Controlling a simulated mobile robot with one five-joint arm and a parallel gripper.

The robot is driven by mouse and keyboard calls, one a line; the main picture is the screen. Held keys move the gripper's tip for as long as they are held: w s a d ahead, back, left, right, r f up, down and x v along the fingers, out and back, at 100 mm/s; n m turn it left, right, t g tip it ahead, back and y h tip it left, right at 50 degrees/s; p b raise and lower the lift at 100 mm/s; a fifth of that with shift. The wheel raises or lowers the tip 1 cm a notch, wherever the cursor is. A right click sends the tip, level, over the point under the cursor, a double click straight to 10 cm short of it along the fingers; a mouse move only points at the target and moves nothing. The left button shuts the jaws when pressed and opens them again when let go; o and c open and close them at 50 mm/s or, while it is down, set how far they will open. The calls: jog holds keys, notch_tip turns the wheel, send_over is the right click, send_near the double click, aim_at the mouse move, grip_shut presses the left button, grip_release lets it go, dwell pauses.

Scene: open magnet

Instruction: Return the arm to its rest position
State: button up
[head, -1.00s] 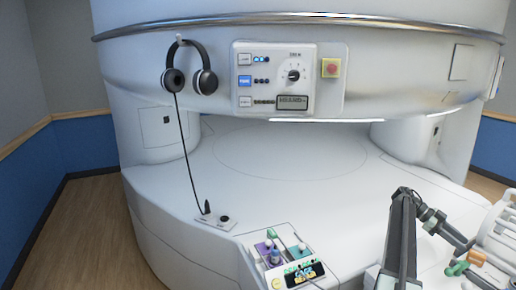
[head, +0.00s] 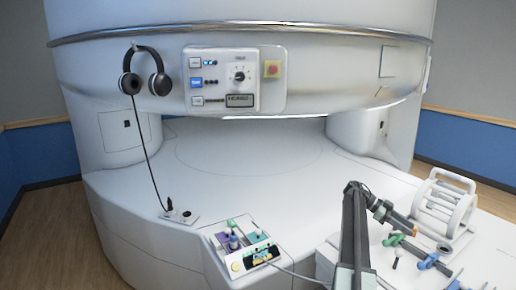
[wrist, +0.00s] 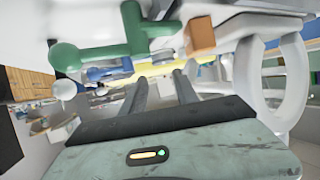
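My arm is dark grey and rises from the bottom edge in the head view. It bends at a high elbow, and its forearm slopes down to the right. My gripper (head: 412,231) hangs at the forearm's end, just left of a white ring-framed rack (head: 445,205). In the wrist view, the two grey fingers of my gripper (wrist: 160,85) stand apart with no object visibly held between them. A green T-shaped piece (wrist: 110,45) and an orange block (wrist: 200,35) lie beyond the fingers. I cannot tell whether the fingers touch anything.
Green and blue handled pieces (head: 428,262) lie on the white surface near my gripper. A control box (head: 240,245) with coloured levers and a cable stands left of my arm. The big white magnet (head: 240,110) fills the back, with headphones (head: 146,72) hanging on it.

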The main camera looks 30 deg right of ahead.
jog(key=w+a+n+t+h+p, duration=0.1)
jog(key=w+a+n+t+h, duration=0.15)
jog(key=w+a, duration=1.15)
jog(key=w+a+f+n+t+p, duration=0.1)
jog(key=w+a+f+n+t, duration=0.15)
jog(key=a, duration=0.75)
jog(key=w+a+f+n+t, duration=0.1)
jog(key=w+a+n, duration=0.25)
jog(key=a, duration=0.65)
jog(key=s+a+f+n+t+y, duration=0.2)
jog(key=a+n, duration=0.5)
jog(key=a, duration=0.6)
jog(key=s+a+f+n+t+y+p, duration=0.1)
jog(key=s+a+f+n+t+y, duration=0.1)
jog(key=a+n, duration=0.5)
jog(key=s+a+f+n+t+y, duration=0.1)
jog(key=s+a+f+n+y, duration=0.2)
jog(key=a, duration=1.6)
jog(key=shift+s+f+n+t+y, duration=0.4)
jog(key=shift+n+y, duration=0.65)
jog(key=shift+n, duration=1.3)
jog(key=shift+a, duration=0.15)
